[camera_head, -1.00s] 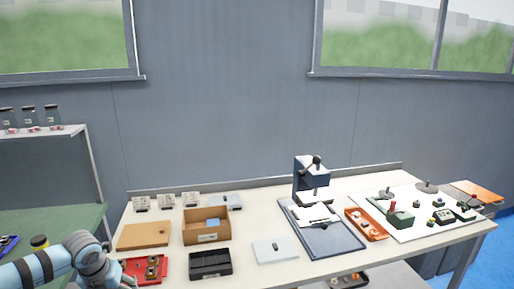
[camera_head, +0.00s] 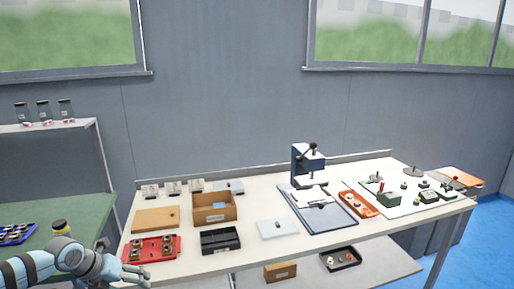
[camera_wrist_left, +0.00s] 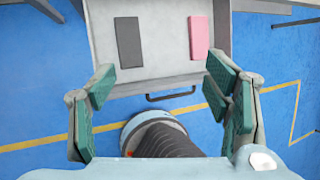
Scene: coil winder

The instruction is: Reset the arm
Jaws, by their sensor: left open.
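My left arm comes in at the lower left of the head view. Its gripper (camera_head: 135,273) hangs by the front left edge of the white table (camera_head: 262,257), near the red tray (camera_head: 171,253). In the left wrist view the two green-padded fingers of this gripper (camera_wrist_left: 163,95) stand wide apart with nothing between them. Beyond them is a grey drawer-like tray (camera_wrist_left: 160,62) with a dark block (camera_wrist_left: 128,42) and a pink block (camera_wrist_left: 198,37) in it. My right gripper is not in view.
On the table stand a cardboard box (camera_head: 214,212), a black bin (camera_head: 220,240), a blue-grey press (camera_head: 307,165) and an orange tray (camera_head: 358,204). A lower shelf (camera_head: 385,262) holds a brown box (camera_head: 280,271) and a black tray (camera_head: 341,258). Blue floor (camera_wrist_left: 40,90) is open below the gripper.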

